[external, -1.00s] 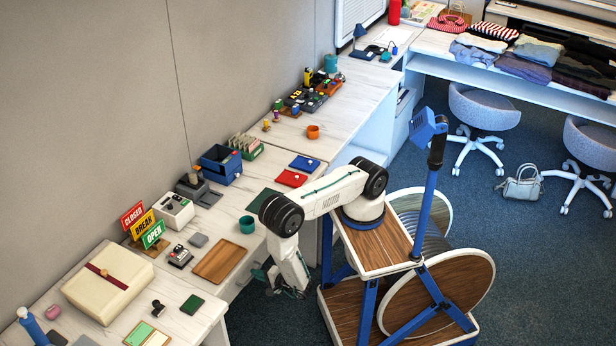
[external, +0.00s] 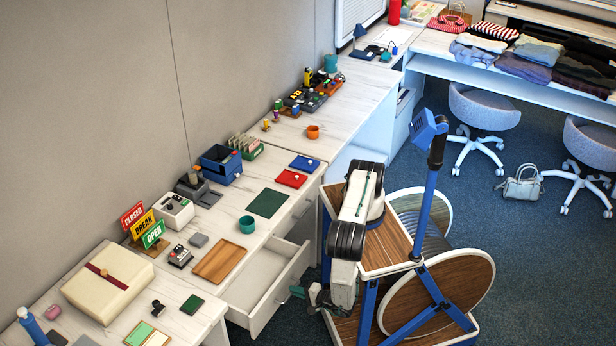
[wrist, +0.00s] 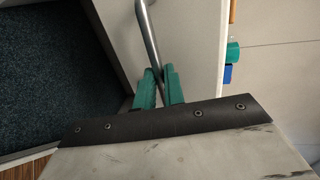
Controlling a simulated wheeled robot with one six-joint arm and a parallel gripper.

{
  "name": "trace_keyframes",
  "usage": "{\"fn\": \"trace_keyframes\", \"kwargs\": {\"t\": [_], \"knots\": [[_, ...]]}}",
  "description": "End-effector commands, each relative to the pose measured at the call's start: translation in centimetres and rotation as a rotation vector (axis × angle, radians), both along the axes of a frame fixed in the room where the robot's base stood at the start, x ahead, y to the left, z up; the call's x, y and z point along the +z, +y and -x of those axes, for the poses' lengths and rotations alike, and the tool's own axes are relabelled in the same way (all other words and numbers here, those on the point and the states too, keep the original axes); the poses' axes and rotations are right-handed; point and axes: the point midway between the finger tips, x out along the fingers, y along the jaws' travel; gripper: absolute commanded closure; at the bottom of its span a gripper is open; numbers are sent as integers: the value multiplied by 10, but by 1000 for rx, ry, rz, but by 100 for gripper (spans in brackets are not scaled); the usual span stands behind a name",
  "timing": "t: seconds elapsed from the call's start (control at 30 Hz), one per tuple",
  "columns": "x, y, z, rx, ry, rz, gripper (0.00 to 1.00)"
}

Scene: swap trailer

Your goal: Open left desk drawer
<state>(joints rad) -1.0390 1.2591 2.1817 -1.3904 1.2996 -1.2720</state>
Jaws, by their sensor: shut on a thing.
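The left desk drawer (external: 262,284) stands pulled out from the desk in the external view, with its pale, empty interior showing. Its front panel (wrist: 192,40) shows in the wrist view, with the curved metal handle (wrist: 149,38) on it. My gripper (external: 312,296) is at the outer side of the drawer front. In the wrist view its green fingers (wrist: 158,86) are shut on the handle, one on each side of the bar. In the external view the grip itself is small and hard to make out.
The desktop above holds a wooden tray (external: 218,260), a teal cup (external: 247,224) and a dark green mat (external: 268,203). Another closed drawer (external: 300,217) is to the right. Blue carpet lies open in front of the desk.

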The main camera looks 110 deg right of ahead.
Motion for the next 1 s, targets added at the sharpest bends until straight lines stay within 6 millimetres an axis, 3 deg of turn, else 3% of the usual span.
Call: {"fn": "trace_keyframes", "kwargs": {"t": [0.2,0.4,0.63,1.0], "knots": [[0,43,42,5,1,-2,100],[0,67,66,2,0,-2,100],[0,77,77,-2,1,0,100],[0,78,78,-2,1,0,100]]}}
